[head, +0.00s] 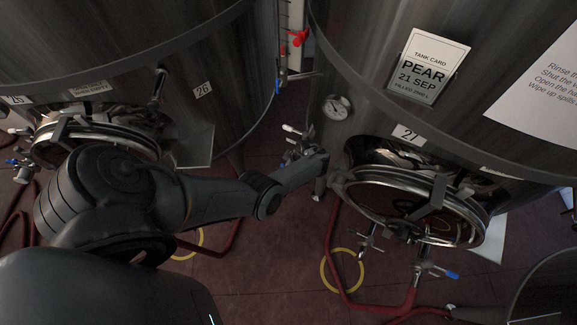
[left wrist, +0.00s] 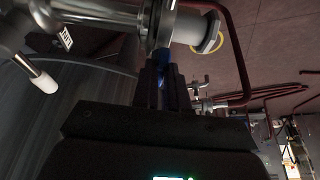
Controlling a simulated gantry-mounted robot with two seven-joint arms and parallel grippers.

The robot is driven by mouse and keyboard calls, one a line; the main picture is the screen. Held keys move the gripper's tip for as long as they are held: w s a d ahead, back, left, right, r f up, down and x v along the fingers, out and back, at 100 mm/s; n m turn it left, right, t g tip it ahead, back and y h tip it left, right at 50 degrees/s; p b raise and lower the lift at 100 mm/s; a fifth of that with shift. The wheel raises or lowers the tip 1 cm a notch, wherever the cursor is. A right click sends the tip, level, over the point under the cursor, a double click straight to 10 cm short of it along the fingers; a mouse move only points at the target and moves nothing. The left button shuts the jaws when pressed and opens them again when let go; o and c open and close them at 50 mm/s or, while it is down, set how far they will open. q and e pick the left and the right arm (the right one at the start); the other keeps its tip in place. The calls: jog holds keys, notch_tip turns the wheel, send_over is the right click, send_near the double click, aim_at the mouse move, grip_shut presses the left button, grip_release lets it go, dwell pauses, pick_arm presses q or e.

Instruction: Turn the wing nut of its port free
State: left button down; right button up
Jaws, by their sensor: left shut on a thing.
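My left gripper (left wrist: 164,88) is shut on a small blue part, the wing nut (left wrist: 169,74), just below a metal clamp ring (left wrist: 159,22) on a pipe port (left wrist: 200,32). The fingers hide most of the wing nut, so its shape and how far it is turned cannot be told. The fingertips and wing nut cannot be made out there. My right gripper is in neither view.
A white-tipped handle (left wrist: 43,82) sticks out left of my gripper. A blue-tipped valve (head: 450,274) and red hose (head: 336,262) are below the hatch.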

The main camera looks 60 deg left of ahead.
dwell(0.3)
pick_arm(q)
jog(key=c, duration=1.2)
grip_release()
jog(key=shift+o, duration=0.2)
jog(key=shift+r, duration=0.1)
jog(key=p+v, duration=0.3)
jog(key=v, duration=0.7)
jog(key=shift+r, duration=0.3)
